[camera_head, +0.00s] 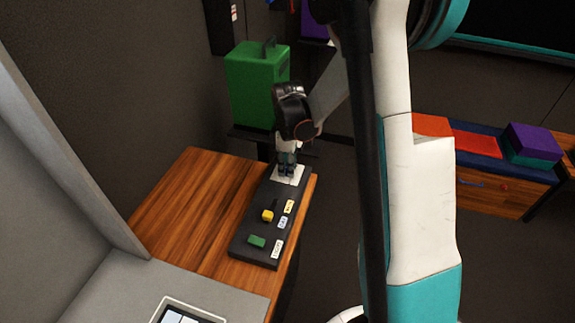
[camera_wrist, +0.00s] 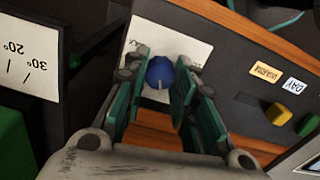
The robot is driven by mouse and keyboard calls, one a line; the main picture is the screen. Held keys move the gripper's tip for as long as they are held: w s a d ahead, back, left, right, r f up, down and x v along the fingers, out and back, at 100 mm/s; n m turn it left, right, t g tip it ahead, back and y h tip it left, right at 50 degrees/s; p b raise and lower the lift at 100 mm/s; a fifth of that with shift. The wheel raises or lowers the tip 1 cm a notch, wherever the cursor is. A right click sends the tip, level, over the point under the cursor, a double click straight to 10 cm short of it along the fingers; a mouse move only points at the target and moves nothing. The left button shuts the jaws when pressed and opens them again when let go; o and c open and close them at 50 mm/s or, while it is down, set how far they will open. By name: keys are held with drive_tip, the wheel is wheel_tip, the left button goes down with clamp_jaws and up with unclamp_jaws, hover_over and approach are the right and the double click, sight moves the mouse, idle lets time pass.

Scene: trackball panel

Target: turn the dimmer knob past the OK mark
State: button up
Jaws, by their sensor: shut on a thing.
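The dimmer knob (camera_wrist: 160,72) is a round blue knob with a pale pointer line, on a white plate (camera_wrist: 190,47) at one end of the dark panel (camera_head: 240,243). In the head view my gripper (camera_head: 287,168) points down over the white plate (camera_head: 293,181) at the panel's far end and hides the knob. In the wrist view my gripper (camera_wrist: 162,80) has one teal-padded finger on each side of the knob and is shut on it. The OK mark cannot be made out; the fingers cover part of the plate.
A yellow block (camera_head: 267,215), a green block (camera_head: 257,240) and small labels (camera_head: 283,222) sit on the panel nearer the camera. The wooden table (camera_head: 185,205) is clear to the left. A green canister (camera_head: 255,90) stands behind. A card with degree marks (camera_wrist: 25,60) shows at left.

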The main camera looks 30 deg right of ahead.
drive_tip(key=shift+m, duration=0.3)
drive_tip(key=m+b, duration=0.1)
drive_tip(key=m, duration=0.3)
drive_tip(key=shift+m, duration=0.4)
drive_tip(key=m, duration=0.5)
drive_tip(key=m+b, duration=0.1)
drive_tip(key=m, duration=0.5)
drive_tip(key=shift+m, duration=2.5)
drive_tip(key=o, duration=1.1)
